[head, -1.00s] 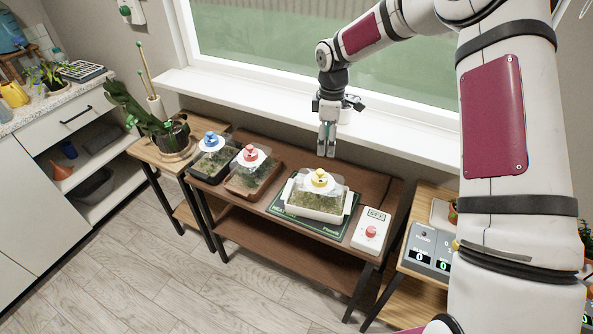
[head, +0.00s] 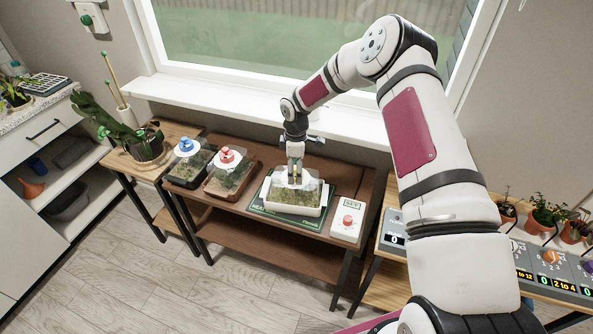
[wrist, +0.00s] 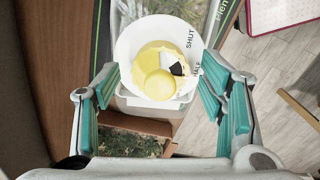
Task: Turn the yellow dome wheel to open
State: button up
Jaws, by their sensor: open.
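The yellow dome wheel (wrist: 157,72) sits on a white dial disc (wrist: 127,48) on the clear lid of a propagator tray (head: 293,207). In the wrist view the disc shows the words SHUT and HALF at its right side. A black-and-white mark shows on the wheel's right part. My gripper (head: 295,177) is over this wheel, pointing down. In the wrist view its teal-padded fingers stand open, one left and one right of the wheel, with gaps between them and it. In the head view the gripper mostly hides the wheel.
The tray stands on a green mat (head: 257,209). A white box with a red button (head: 348,221) is close at its right. Lidded trays with a red wheel (head: 227,155) and a blue wheel (head: 185,146) stand left. The window sill (head: 215,105) runs behind.

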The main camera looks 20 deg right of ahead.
jog(key=shift+f, duration=0.35)
jog(key=shift+c, duration=0.5)
jog(key=c, duration=1.1)
jog(key=shift+o, duration=0.2)
jog(key=shift+m, duration=0.3)
jog(key=m+b, duration=0.2)
jog(key=m, duration=0.1)
jog(key=m+b, duration=0.2)
jog(key=m, duration=0.4)
jog(key=shift+s, duration=0.1)
